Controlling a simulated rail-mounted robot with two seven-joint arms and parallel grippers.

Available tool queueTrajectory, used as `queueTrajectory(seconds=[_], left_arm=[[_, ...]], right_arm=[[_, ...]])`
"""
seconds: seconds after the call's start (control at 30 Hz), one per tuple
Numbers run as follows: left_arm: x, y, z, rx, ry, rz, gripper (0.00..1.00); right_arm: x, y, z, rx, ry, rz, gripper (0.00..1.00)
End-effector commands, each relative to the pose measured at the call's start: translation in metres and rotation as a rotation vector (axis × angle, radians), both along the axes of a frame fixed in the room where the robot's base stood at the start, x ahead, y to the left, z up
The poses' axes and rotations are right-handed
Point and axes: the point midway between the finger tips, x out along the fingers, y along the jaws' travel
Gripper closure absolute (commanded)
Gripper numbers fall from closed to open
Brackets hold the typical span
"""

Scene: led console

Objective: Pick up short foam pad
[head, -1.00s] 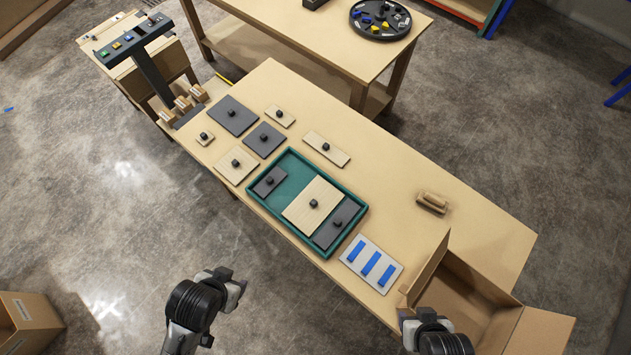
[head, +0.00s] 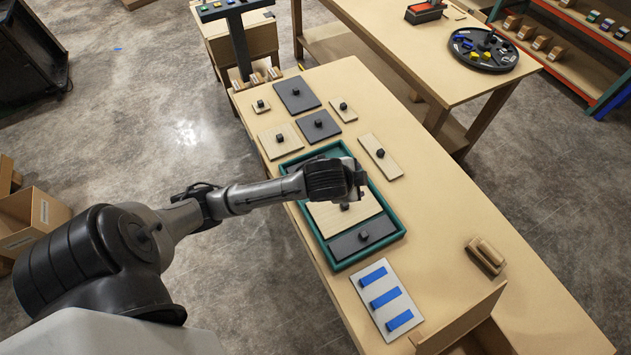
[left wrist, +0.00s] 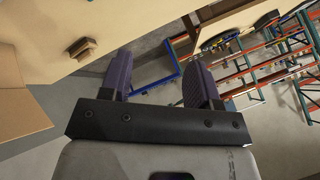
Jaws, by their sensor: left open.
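My left gripper (head: 358,180) is above the green tray (head: 393,214); in the left wrist view the gripper (left wrist: 160,80) is open with nothing between its fingers. Inside the tray are a pale wooden board with a knob (head: 335,219) and a long dark grey pad with a knob (head: 350,243). A small dark pad at the tray's far end is mostly hidden by my left arm. Two more dark grey knobbed pads, one larger (head: 297,94) and one smaller (head: 318,125), lie beyond the tray. I cannot tell which is called the short foam pad. My right gripper is out of view.
Pale knobbed boards (head: 380,155) lie around the tray. A white plate with blue strips (head: 386,296), a brown block (head: 486,254) and an open cardboard box (head: 462,318) are nearer. A second table holds a round black tray (head: 485,48).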

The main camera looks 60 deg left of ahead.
Motion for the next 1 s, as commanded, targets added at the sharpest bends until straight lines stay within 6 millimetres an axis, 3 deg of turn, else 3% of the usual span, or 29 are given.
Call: queueTrajectory(seconds=[0.03, 0.17, 0.27, 0.4, 0.5, 0.6, 0.8, 1.0], left_arm=[[0.018, 0.018, -0.023, 0.058, 0.002, -0.016, 0.44], [0.052, 0.067, -0.044, 0.187, 0.079, -0.067, 0.44], [0.069, 0.119, -0.062, 0.275, 0.194, -0.108, 0.44], [0.067, 0.209, -0.087, 0.321, 0.460, -0.243, 0.44], [0.053, 0.242, -0.096, 0.283, 0.600, -0.412, 0.44], [0.041, 0.256, -0.103, 0.246, 0.670, -0.591, 0.44], [0.031, 0.259, -0.110, 0.225, 0.701, -0.883, 0.44], [0.028, 0.257, -0.116, 0.229, 0.697, -1.016, 0.44]], right_arm=[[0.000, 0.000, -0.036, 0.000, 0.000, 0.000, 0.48], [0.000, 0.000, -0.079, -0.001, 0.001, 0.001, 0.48], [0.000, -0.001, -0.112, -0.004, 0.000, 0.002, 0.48], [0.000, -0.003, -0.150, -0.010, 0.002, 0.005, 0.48], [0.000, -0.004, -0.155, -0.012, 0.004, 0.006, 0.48], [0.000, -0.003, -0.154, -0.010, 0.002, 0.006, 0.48], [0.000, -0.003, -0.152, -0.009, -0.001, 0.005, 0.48], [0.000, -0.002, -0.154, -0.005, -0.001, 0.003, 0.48]])
